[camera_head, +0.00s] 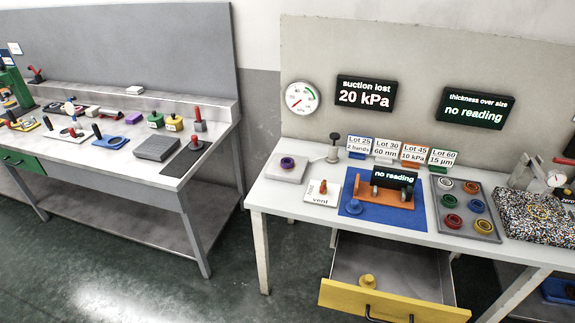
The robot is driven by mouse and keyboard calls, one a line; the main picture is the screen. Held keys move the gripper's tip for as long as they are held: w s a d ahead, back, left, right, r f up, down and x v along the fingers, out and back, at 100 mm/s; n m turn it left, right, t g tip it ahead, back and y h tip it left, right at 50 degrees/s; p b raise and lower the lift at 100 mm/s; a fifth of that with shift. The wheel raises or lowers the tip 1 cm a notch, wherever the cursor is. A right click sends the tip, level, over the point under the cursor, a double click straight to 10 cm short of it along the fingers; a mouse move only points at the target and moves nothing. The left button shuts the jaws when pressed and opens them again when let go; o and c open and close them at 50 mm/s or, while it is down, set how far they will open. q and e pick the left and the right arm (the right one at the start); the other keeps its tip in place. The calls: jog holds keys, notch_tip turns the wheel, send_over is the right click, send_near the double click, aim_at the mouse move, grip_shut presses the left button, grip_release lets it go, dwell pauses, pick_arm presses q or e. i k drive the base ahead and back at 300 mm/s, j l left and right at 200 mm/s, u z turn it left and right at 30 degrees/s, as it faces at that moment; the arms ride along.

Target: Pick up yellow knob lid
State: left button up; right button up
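A yellow knob lid (368,281), a round piece with a raised knob, lies inside the open drawer under the right-hand table. The drawer has a yellow front (385,304) with a dark handle and is pulled out toward me. The lid sits near the middle of the drawer floor, just behind the front panel, which may hide its lower edge. A similar blue knob piece (354,207) lies on the blue mat (405,218) on the tabletop above. Neither of my grippers is in view.
A grey tray (470,234) with several coloured rings stands right of the mat. A vent plate (322,200) and a plate with a purple ring (287,163) are to the left. The left table (95,160) holds many small tools. Open floor lies between the tables.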

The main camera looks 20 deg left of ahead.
aim_at(368, 282)
jog(key=i+l, duration=0.15)
jog(key=l, duration=0.25)
jog(key=i+l, duration=0.2)
jog(key=l, duration=0.15)
jog(key=i+l, duration=0.15)
jog(key=l, duration=0.25)
jog(key=l+u, duration=0.1)
jog(key=u, duration=0.75)
jog(key=l+u, duration=0.2)
jog(key=u, duration=0.25)
jog(key=l+u, duration=0.1)
jog(key=u, duration=0.3)
